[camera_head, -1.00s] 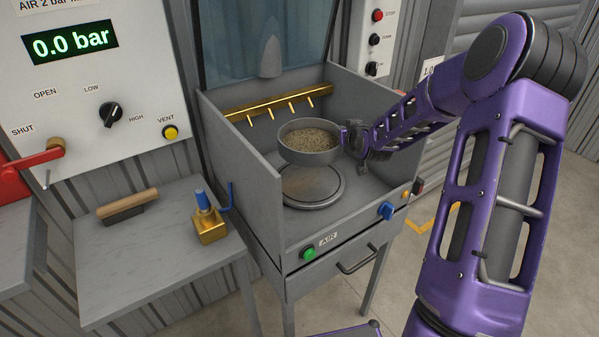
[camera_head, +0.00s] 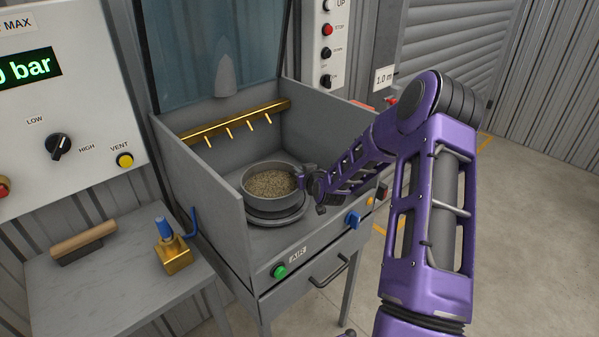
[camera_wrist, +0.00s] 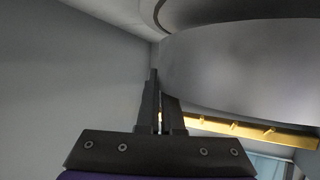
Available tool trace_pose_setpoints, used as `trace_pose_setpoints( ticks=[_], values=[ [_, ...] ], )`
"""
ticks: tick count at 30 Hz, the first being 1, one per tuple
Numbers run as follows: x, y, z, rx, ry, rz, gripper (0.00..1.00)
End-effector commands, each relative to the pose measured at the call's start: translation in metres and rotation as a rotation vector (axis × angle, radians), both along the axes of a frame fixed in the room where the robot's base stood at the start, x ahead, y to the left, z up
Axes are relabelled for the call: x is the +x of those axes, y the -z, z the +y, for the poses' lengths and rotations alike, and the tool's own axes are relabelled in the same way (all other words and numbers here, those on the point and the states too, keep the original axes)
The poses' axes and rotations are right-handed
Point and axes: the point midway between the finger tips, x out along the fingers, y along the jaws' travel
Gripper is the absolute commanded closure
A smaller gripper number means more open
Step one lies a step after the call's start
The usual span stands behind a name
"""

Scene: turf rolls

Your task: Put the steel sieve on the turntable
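The steel sieve (camera_head: 268,201), a round grey pan filled with brownish grit, is level over the turntable (camera_head: 277,219) in the cabinet. Only the turntable's front rim shows below it, and I cannot tell whether they touch. My gripper (camera_head: 301,178) is at the sieve's right side, shut on its wall. In the wrist view the fingers (camera_wrist: 160,90) are close together at the edge of the large grey sieve wall (camera_wrist: 245,70). The exact grip is partly hidden there.
The cabinet's left wall (camera_head: 205,190) and back wall enclose the turntable, with a brass nozzle bar (camera_head: 235,122) behind the sieve. A raised clear shield (camera_head: 205,50) is above. A side bench (camera_head: 110,270) holds a wooden-handled brush (camera_head: 84,242) and a brass block (camera_head: 175,256).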

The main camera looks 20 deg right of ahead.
Motion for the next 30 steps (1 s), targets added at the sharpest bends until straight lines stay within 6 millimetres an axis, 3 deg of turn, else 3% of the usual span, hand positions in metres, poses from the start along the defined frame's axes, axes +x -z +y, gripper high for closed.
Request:
trace_pose_setpoints(
  ticks=[22,27,30],
  values=[
    [0.001,0.01,0.0,0.0,0.0,-0.003,1.0],
    [0.0,0.011,0.0,0.0,0.0,0.0,0.7],
    [0.0,0.011,0.0,0.0,0.0,0.0,0.67]
  ],
)
